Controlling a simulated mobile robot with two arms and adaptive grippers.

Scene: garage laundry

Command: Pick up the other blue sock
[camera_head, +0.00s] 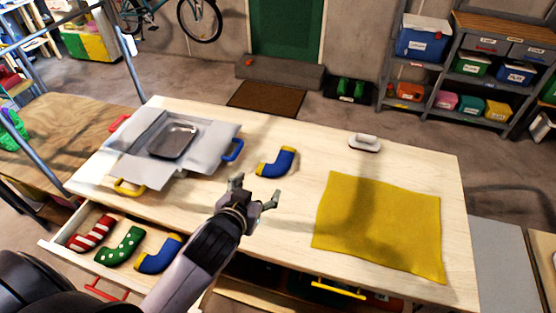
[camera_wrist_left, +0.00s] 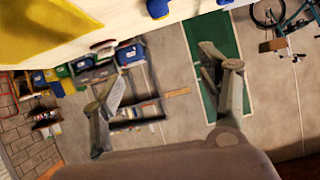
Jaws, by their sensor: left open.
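A blue sock with yellow parts (camera_head: 280,162) lies on the wooden table, right of the grey tray. A matching blue sock (camera_head: 158,255) lies in the open drawer at the lower left, beside a green dotted sock (camera_head: 120,246) and a red-and-white striped sock (camera_head: 92,233). My left gripper (camera_head: 256,190) is open and empty above the table, just in front of the blue sock on the table and apart from it. In the left wrist view its open fingers (camera_wrist_left: 163,75) show nothing between them, and a blue piece of sock (camera_wrist_left: 158,8) shows at the top edge. My right gripper is not in view.
A yellow cloth (camera_head: 380,225) lies flat on the table's right. A white-handled object (camera_head: 365,142) stands near the back edge. Bare tabletop lies around the sock.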

